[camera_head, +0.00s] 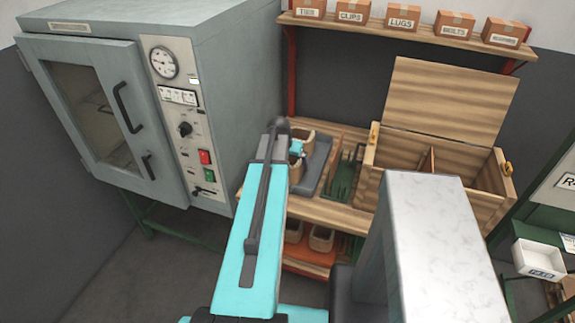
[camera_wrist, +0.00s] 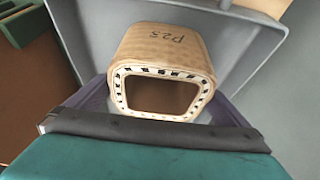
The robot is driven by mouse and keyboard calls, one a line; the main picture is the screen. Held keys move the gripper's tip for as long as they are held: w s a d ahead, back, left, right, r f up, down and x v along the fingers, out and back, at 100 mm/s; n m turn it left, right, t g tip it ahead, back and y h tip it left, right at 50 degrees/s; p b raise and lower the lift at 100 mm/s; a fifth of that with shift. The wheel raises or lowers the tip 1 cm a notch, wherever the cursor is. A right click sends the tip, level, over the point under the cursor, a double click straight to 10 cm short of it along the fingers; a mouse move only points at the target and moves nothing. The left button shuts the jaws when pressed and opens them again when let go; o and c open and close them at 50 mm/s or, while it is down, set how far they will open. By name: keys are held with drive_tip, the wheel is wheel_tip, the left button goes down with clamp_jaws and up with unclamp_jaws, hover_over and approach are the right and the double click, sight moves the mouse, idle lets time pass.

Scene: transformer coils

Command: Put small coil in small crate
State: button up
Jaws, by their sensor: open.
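A tan coil (camera_wrist: 160,52) marked "P25", with a rounded square shape and a hollow middle, sits on a grey tray (camera_wrist: 262,50) in the wrist view. My gripper (camera_wrist: 158,108) is open at the coil's near side, its dark jaw parts showing to either side of the coil's near end. Contact cannot be told. In the head view my teal gripper (camera_head: 297,149) is beside a tan coil (camera_head: 304,136) on the bench, partly hidden by my arm. A wooden crate (camera_head: 398,155) stands to the right with its lid (camera_head: 450,95) raised and a divider inside. Its floor is hidden.
A green rack (camera_head: 343,178) stands between the grey tray and the crate. A large grey oven (camera_head: 150,100) is at left. A shelf with labelled boxes (camera_head: 403,17) hangs above. More coils (camera_head: 321,238) lie in an orange tray below the bench.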

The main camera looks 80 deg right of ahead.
drive_tip(key=shift+d+f, duration=0.25)
drive_tip(key=shift+f, duration=0.25)
drive_tip(key=c, duration=1.4)
drive_tip(key=shift+o, duration=0.2)
drive_tip(key=shift+r, duration=0.1)
wheel_tip(320, 180, up, 10)
drive_tip(key=b, duration=0.2)
drive_tip(key=shift+b, duration=0.3)
